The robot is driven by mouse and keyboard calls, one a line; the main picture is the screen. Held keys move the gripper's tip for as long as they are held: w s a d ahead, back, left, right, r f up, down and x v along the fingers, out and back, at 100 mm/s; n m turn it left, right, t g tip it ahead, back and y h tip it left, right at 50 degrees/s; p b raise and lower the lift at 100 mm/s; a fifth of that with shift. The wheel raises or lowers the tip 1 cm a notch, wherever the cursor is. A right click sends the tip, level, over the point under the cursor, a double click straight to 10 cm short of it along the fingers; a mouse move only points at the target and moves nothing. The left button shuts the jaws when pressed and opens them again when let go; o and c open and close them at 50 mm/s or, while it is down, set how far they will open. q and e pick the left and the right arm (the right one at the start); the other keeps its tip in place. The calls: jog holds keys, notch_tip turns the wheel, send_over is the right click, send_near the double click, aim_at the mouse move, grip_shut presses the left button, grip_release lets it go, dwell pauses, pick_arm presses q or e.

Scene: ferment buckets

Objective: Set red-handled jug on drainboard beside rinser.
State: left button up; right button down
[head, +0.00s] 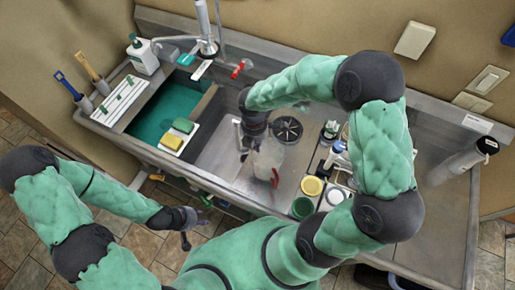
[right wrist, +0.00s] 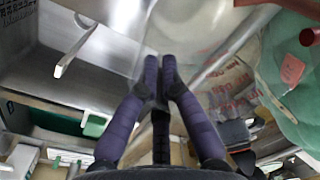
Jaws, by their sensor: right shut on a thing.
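The clear jug (head: 268,158) with a red handle (head: 275,178) is at the middle of the head view, below the round black slotted rinser (head: 287,129) and beside it. My right gripper (head: 254,142) is shut on the jug's upper left wall, and the handle points away from the gripper. In the right wrist view, the right fingers (right wrist: 160,72) close together at the jug's clear wall (right wrist: 200,28). I cannot tell whether the jug's base touches the metal surface. My left gripper (head: 190,222) is empty, with its fingers spread, in front of the sink's front edge.
A teal-filled basin (head: 165,112) lies left, with yellow (head: 171,142) and green sponges on its edge. Yellow (head: 312,186), white and green round containers and small bottles stand close right of the jug. A faucet (head: 207,45) rises behind. A clear bottle (head: 462,163) stands far right.

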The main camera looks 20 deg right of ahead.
jog(key=shift+w+d+f, duration=0.1)
jog(key=shift+d+f, duration=0.05)
jog(key=shift+f, duration=0.85)
jog(key=shift+w+d+f, duration=0.1)
jog(key=shift+d+f, duration=0.05)
jog(key=shift+f, duration=0.8)
jog(key=shift+f, duration=0.2)
jog(key=c, duration=1.4)
grip_release()
jog(key=r, duration=1.2)
jog(key=shift+w+a+r+p, duration=0.15)
jog(key=shift+w+r+p, duration=0.05)
jog(key=shift+w+p, duration=0.15)
